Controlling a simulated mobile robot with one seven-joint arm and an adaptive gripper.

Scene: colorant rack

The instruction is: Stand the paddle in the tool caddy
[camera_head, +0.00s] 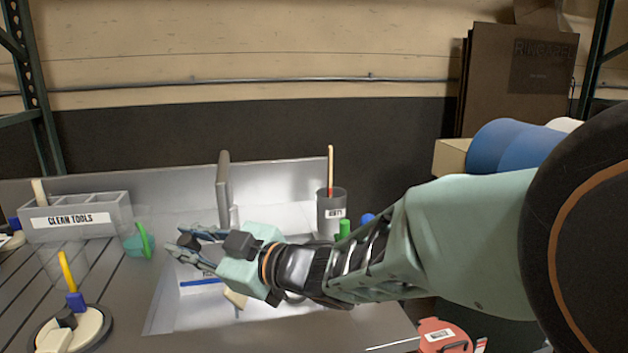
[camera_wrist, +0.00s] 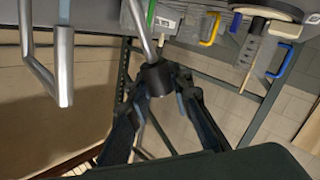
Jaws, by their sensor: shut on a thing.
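The grey tool caddy (camera_head: 80,218) labelled CLEAN TOOLS stands at the left of the sink, with several compartments and a light wooden handle upright in its left one. My gripper (camera_head: 186,246) is over the sink's left side, right of the caddy. In the wrist view my gripper (camera_wrist: 163,88) is shut on a black collar with a metal rod, which looks like the paddle (camera_wrist: 153,77). The rod runs up past the picture's top edge, so its far end is hidden. In the head view the held piece is hard to make out.
A grey cup (camera_head: 331,213) with a wooden handle stands behind my arm. The faucet (camera_head: 223,186) rises at the sink's back and shows left in the wrist view (camera_wrist: 50,70). A green-handled scraper (camera_head: 141,243) is beside the caddy. A yellow-handled tool (camera_head: 67,270) stands front left.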

